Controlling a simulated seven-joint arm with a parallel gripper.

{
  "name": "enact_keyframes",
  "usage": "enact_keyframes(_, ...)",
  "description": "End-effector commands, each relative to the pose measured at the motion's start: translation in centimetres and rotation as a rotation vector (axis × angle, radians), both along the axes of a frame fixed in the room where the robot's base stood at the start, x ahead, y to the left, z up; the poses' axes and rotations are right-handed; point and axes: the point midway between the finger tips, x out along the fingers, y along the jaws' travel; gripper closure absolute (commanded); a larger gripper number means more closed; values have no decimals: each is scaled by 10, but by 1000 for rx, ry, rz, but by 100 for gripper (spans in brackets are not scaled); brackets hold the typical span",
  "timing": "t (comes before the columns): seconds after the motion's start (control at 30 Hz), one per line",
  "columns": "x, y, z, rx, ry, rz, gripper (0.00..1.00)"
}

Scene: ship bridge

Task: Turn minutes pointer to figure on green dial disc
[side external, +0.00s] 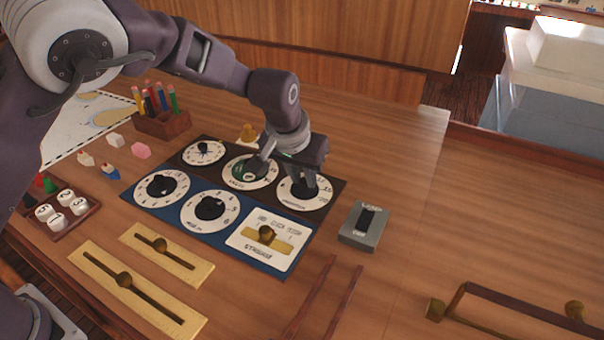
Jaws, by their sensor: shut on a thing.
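The back row of the dark panel holds three white dials with black centres or knobs. The right dial (289,201) lies under my gripper (307,190). My gripper points down and is shut on the black pointer knob (298,193) of that right dial. The fingers hide most of the knob, so I cannot tell where it points. The lettering on the right dial is too small to read surely.
In front, a blue panel has two more dials (161,187) and a white plate with a brass slider (266,233). A grey switch box (363,226) stands close right. Brass slider plates (140,290), a counter tray (60,215) and a pencil holder (162,123) lie left.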

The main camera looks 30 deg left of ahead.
Motion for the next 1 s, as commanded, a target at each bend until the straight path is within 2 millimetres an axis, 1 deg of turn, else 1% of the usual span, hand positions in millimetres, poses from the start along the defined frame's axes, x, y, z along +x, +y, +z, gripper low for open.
enact_keyframes(0.2,0,-2,0,2,0,159,100)
enact_keyframes(0.5,1,-3,0,1,1,318,100)
enact_keyframes(0.73,1,-4,0,0,1,373,100)
enact_keyframes(1.0,1,-4,0,-1,2,384,100)
